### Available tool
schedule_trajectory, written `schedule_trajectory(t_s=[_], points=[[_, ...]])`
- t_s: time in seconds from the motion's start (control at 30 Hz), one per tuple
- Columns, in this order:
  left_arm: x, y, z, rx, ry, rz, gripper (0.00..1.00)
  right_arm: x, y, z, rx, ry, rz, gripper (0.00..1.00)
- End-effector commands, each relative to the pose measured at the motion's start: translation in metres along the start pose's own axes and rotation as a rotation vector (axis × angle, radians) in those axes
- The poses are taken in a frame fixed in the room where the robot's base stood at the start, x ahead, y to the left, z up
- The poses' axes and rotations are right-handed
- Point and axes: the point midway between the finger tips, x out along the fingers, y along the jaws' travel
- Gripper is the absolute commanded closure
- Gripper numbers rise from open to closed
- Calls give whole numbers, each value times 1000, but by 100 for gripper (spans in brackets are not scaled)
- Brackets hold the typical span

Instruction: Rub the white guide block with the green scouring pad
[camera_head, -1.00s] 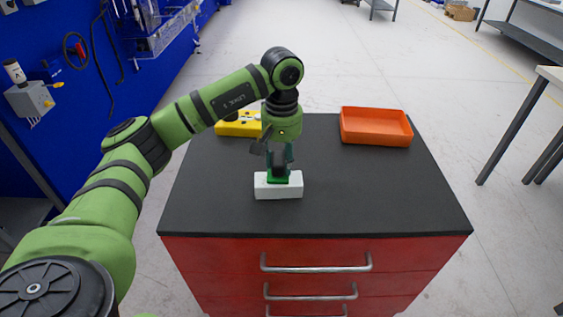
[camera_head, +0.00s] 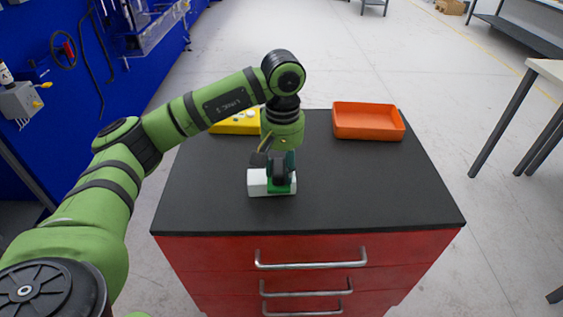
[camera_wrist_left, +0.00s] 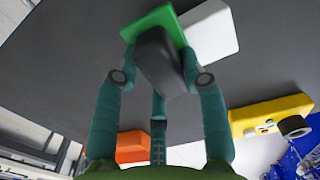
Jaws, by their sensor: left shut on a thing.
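The white guide block (camera_head: 257,183) lies on the dark cabinet top, in front of my left arm's wrist. My left gripper (camera_head: 280,163) points down over the block's right part, shut on the dark handle of the green scouring pad (camera_head: 281,189). The pad covers the right part of the block and hides some of its front; exact contact is hard to tell. In the left wrist view, the fingers hold the dark handle (camera_wrist_left: 160,62), with the green pad (camera_wrist_left: 152,27) beyond it and the white block (camera_wrist_left: 210,33) showing beside it. My right gripper is not in view.
An orange tray (camera_head: 368,134) stands at the back right of the cabinet top (camera_head: 370,190). A yellow object (camera_head: 232,127) with knobs is at the back left, partly behind my arm. The front and right of the top are clear.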

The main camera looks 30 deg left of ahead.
Motion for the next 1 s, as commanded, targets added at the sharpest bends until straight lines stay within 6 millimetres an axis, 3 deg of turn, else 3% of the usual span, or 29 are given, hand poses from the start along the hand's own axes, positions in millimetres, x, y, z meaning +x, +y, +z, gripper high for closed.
schedule_trajectory(t_s=[0.27,0.8,1.0], points=[[-5,0,0,-1,0,1,84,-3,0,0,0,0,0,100],[-58,0,0,-1,1,1,84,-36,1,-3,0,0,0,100],[-61,0,0,-1,0,0,84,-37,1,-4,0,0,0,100]])
